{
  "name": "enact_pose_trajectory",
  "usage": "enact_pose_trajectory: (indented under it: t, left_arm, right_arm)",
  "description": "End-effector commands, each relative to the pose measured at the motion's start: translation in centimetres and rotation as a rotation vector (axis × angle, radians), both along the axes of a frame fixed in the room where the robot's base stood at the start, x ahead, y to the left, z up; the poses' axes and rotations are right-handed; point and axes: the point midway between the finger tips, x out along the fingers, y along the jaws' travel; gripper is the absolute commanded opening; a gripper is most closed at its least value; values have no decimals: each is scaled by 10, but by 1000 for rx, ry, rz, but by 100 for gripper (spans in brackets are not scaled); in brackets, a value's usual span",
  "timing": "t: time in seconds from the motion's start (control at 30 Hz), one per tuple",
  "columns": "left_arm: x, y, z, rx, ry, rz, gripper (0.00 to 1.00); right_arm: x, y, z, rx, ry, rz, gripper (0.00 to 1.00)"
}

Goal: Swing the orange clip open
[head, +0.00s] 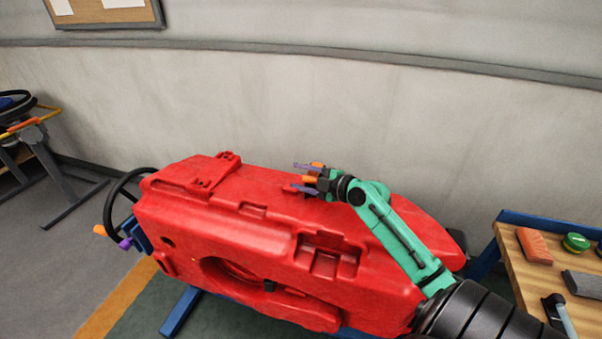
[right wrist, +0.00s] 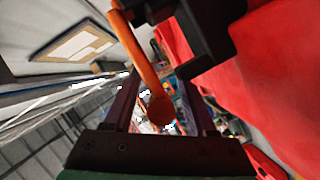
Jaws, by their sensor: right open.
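The orange clip (head: 309,179) shows as a small piece at the top of the red tank (head: 225,225), partly hidden by my right gripper. In the right wrist view the clip (right wrist: 145,65) is a curved orange bar with a rounded end, hanging from a black mount. My right gripper (head: 302,177) is open, its two purple fingers on either side of the orange bar's end. In the wrist view the bar's end appears between the fingers (right wrist: 158,115); I cannot tell whether either touches it. My left gripper is not in view.
A wooden bench (head: 513,246) with a brick-coloured block (head: 534,245) and a green round tin (head: 576,242) stands at right. A black wheel (head: 112,205) is at the tank's left end. A grey wall (head: 330,105) stands behind. Open floor lies at left.

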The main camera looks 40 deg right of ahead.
Motion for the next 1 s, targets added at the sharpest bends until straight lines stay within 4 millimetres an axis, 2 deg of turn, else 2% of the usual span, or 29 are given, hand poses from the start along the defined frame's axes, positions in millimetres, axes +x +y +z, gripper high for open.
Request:
enact_pose_trajectory:
  t: [0.17, 0.3, 0.33, 1.0]
  left_arm:
    - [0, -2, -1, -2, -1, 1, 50]
    - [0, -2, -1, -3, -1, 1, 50]
    - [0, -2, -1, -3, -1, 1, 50]
    - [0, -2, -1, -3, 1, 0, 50]
  right_arm:
    - [0, 0, -1, 1, 0, 0, 57]
    - [0, 0, -1, 1, 1, 0, 3]
    - [0, 0, -1, 1, 1, 0, 0]
    - [-2, 1, -5, 5, 10, 4, 0]
